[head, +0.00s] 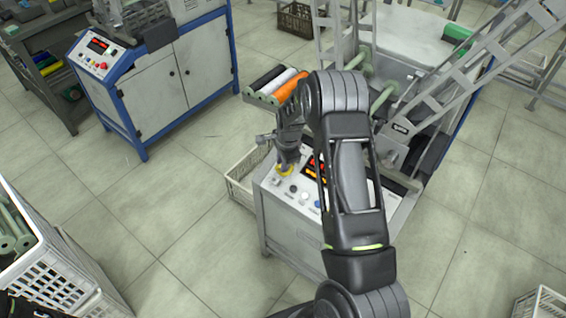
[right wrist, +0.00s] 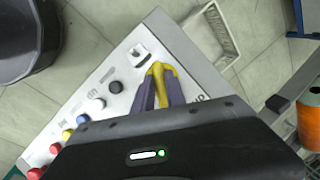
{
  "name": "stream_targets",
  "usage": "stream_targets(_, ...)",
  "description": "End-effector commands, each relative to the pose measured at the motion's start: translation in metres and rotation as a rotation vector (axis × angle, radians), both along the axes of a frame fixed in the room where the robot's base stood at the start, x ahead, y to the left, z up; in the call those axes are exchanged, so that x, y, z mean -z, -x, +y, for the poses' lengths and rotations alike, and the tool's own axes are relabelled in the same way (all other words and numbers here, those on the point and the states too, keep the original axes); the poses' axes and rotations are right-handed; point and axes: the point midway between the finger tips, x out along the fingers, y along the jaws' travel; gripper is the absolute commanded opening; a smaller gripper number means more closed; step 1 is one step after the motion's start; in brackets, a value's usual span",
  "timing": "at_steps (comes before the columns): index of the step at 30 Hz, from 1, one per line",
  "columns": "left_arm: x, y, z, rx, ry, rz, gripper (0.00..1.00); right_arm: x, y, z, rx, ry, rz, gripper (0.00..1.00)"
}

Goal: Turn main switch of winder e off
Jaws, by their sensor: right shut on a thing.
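The winder (head: 292,222) in front of me has a pale sloped control panel, which also shows in the right wrist view (right wrist: 120,62). No letter naming it is readable. My right gripper (head: 285,168) is down at the panel's far left corner. In the right wrist view its fingers (right wrist: 160,76) are shut on a yellow part, the main switch (right wrist: 159,70); its yellow edge also shows in the head view (head: 286,172). The fingers hide much of the switch, so its turned position cannot be told.
Beside the grip are a black knob (right wrist: 115,87) and several coloured buttons. My right arm covers part of the panel and its red display (head: 314,166). Spools (head: 275,85) lie behind. A white crate (head: 242,180) stands left of the winder. Another machine (head: 165,85) stands back left.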

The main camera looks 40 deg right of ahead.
Motion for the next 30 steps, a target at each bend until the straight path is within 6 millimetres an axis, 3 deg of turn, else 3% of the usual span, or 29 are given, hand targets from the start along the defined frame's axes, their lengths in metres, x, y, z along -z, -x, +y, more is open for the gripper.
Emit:
stream_targets(17,0.006,0.0,0.0,0.0,0.0,0.0,0.36,0.001,-0.001,0.0,-0.049,0.007,0.021,0.0)
stream_targets(30,0.03,0.0,0.0,-0.001,0.0,-0.002,0.36,0.003,-0.003,0.0,-0.317,0.043,0.14,0.0)
